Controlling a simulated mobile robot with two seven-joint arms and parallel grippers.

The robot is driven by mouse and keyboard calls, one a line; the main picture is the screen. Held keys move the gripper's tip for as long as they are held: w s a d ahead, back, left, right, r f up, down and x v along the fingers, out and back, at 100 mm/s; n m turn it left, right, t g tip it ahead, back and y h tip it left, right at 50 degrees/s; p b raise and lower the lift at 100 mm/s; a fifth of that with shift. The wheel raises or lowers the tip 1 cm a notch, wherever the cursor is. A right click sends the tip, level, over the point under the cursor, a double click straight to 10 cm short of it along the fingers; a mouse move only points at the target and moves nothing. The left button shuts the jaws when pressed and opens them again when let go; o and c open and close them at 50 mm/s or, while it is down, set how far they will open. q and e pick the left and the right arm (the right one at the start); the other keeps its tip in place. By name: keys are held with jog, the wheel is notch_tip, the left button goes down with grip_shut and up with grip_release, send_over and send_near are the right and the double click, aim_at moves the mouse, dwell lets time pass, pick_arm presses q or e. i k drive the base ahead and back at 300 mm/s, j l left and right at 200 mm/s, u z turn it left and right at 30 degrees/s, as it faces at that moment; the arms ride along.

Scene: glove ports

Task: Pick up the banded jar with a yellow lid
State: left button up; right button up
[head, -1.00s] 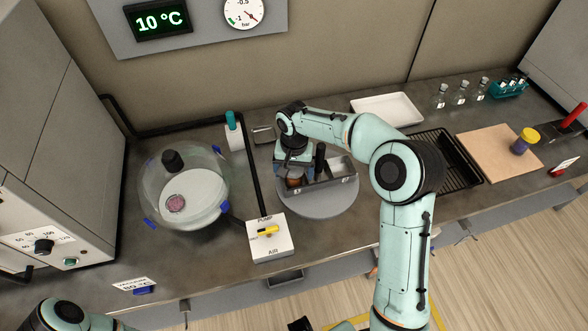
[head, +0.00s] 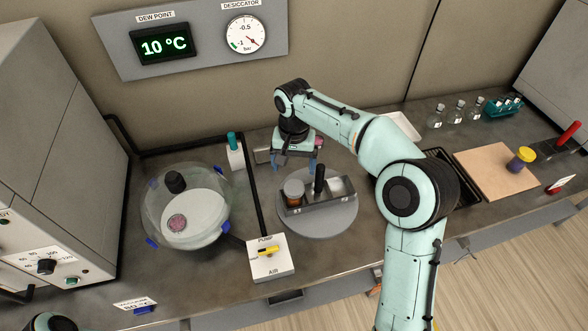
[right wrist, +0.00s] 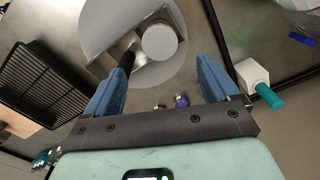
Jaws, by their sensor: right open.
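The jar with a yellow lid (head: 524,154) stands upright on the wooden board at the right; its body is dark purple, and bands are too small to make out. My right gripper (head: 294,161) is far to its left, open and empty, above and behind a grey caddy (head: 320,203). In the right wrist view its two blue fingers (right wrist: 161,64) are spread apart with nothing between them. A brown jar with a grey lid (head: 293,189) stands in the caddy, and its pale lid (right wrist: 159,42) shows ahead of the fingers. My left gripper is out of view.
The caddy, with a black upright handle (head: 319,178), sits on a round grey turntable (head: 333,224). A glass desiccator (head: 155,215) and a pump switch box (head: 270,262) stand left. Several flasks (head: 458,112) stand behind the wooden board (head: 482,168). A black rack lies partly behind my arm.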

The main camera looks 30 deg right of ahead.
aim_at(516, 165)
jog(key=k, duration=1)
